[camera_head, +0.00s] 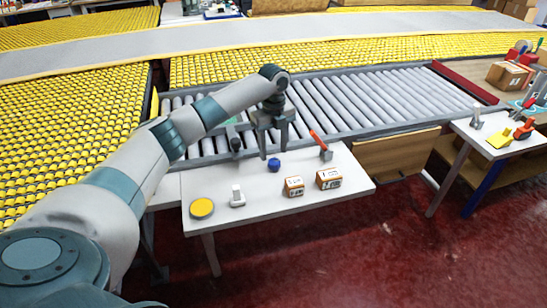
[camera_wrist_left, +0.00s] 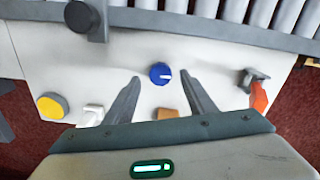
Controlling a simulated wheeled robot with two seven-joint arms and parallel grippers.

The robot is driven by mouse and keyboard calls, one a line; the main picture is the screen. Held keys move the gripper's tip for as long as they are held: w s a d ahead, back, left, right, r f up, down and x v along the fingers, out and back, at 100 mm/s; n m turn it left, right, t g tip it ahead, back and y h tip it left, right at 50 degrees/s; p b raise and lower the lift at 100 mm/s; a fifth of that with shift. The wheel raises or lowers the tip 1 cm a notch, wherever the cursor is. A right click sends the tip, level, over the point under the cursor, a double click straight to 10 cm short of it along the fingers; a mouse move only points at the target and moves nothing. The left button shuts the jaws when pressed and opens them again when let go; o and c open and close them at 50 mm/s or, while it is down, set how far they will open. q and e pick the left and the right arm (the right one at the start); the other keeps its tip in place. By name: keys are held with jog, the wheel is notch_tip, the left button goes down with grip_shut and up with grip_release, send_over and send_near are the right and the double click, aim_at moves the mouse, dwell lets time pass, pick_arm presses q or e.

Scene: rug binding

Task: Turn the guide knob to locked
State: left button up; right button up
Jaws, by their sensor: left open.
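The guide knob (camera_head: 274,165) is a small blue knob on the white table. In the left wrist view the blue knob (camera_wrist_left: 160,73) has a white mark pointing to the right. My left gripper (camera_head: 273,157) hangs over the table, pointing down, with its fingers apart and nothing between them. In the left wrist view its fingertips (camera_wrist_left: 162,78) lie to either side of the knob; the gripper appears above it, and contact cannot be made out. No locked marking can be read. My right gripper is not in view.
On the white table (camera_head: 260,200) are a yellow disc (camera_head: 202,208), a white switch-like piece (camera_head: 237,197), two small cardboard boxes (camera_head: 329,178) and a red-handled lever (camera_head: 319,143). A dark knob on a post (camera_head: 235,142) stands at the roller conveyor (camera_head: 350,100) behind.

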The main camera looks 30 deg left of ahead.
aim_at(273, 160)
pick_arm(q)
notch_tip(273, 160, down, 4)
jog(key=shift+r, duration=0.2)
jog(key=shift+f, duration=0.55)
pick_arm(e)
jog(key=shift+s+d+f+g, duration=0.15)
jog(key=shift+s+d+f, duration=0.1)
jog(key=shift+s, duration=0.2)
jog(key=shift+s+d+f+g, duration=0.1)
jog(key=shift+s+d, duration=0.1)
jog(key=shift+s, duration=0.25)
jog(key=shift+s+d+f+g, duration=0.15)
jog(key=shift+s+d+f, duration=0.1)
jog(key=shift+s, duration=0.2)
pick_arm(q)
jog(key=shift+c, duration=0.3)
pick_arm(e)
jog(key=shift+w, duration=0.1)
pick_arm(q)
jog(key=c, duration=1)
jog(key=shift+p, duration=0.3)
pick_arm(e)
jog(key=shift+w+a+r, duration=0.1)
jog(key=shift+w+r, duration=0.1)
